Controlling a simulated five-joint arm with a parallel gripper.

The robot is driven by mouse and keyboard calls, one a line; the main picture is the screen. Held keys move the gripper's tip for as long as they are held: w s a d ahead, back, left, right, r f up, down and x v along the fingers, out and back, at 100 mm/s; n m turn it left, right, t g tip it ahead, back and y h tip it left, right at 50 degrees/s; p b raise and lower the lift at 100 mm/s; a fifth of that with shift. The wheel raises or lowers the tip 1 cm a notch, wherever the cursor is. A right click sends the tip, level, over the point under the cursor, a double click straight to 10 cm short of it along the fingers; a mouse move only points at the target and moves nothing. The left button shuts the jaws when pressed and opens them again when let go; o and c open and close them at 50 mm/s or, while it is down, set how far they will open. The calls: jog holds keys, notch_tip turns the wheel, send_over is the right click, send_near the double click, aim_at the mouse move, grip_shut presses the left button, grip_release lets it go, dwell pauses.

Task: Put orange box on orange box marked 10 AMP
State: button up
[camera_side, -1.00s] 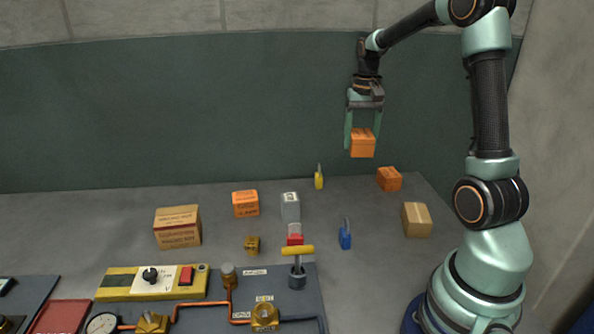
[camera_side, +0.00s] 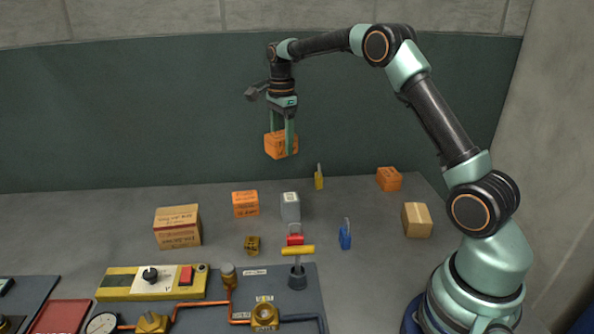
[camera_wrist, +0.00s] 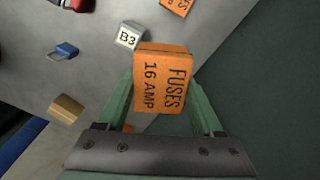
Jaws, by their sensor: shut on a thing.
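My gripper (camera_side: 280,142) is shut on an orange box (camera_side: 278,146) and holds it high above the table's back part. In the wrist view this held box (camera_wrist: 163,80) reads FUSES 16 AMP between my fingers (camera_wrist: 160,92). A second orange box (camera_side: 245,204) stands on the table, below and left of the held one. It shows partly at the wrist view's top edge (camera_wrist: 178,5). A third orange box (camera_side: 389,178) stands at the back right, mostly hidden behind a finger in the wrist view. I cannot read 10 AMP on either.
A grey block (camera_side: 290,206), marked B3 in the wrist view, stands right of the second orange box. A brown carton (camera_side: 178,227) is to its left and a small brass piece (camera_side: 252,244) in front. A yellow padlock (camera_side: 319,178), blue padlock (camera_side: 345,236) and tan box (camera_side: 417,219) are further right.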

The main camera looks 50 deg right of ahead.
aim_at(247, 196)
jog(key=w+a+f+m, duration=0.4)
jog(key=w+a+m, duration=0.15)
jog(key=a, duration=0.35)
notch_tip(247, 196, down, 7)
jog(key=shift+f, duration=0.15)
jog(key=shift+f, duration=0.15)
jog(key=o, duration=1.4)
